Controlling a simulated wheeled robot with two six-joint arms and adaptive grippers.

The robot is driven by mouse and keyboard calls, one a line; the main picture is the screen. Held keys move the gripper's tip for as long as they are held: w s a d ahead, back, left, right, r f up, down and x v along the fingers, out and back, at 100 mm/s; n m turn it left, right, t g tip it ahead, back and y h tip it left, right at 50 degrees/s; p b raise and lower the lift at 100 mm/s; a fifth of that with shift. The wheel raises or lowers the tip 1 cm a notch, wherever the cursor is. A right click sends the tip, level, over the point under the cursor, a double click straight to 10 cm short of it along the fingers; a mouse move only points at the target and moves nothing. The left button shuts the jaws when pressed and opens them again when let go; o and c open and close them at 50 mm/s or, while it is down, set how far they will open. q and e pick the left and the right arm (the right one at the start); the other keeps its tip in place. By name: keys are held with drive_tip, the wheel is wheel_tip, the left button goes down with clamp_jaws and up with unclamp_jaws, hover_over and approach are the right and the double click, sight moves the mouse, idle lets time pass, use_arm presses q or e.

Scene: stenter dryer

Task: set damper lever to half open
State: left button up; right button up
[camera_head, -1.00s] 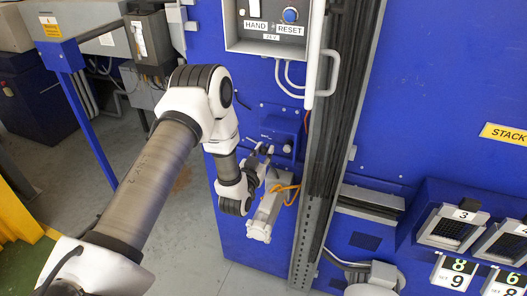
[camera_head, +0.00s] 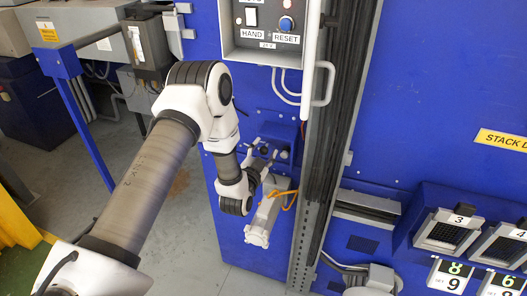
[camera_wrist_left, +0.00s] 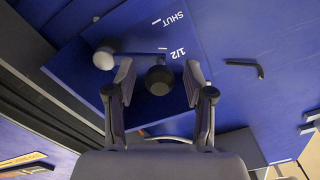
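The damper lever's black ball knob (camera_wrist_left: 159,79) sits between the two fingers of my left gripper (camera_wrist_left: 158,85) in the left wrist view. A gap shows on each side of the ball, so the gripper looks open around it. The blue plate (camera_wrist_left: 150,38) behind carries white "SHUT" and "1/2" marks, and the ball appears close to the 1/2 mark. In the head view my left gripper (camera_head: 268,152) is at the small blue box (camera_head: 279,131) low on the blue machine. The lever's shaft is hard to make out. My right gripper is out of view.
A grey-white round knob (camera_wrist_left: 103,59) is left of the fingers. A black hook-shaped handle (camera_wrist_left: 245,66) is to the right. In the head view a control panel (camera_head: 270,30) is above, and a grey vertical rail (camera_head: 322,150) stands right of the gripper.

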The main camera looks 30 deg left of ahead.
use_arm(q)
drive_tip(key=v, duration=1.2)
drive_tip(key=shift+f, duration=0.1)
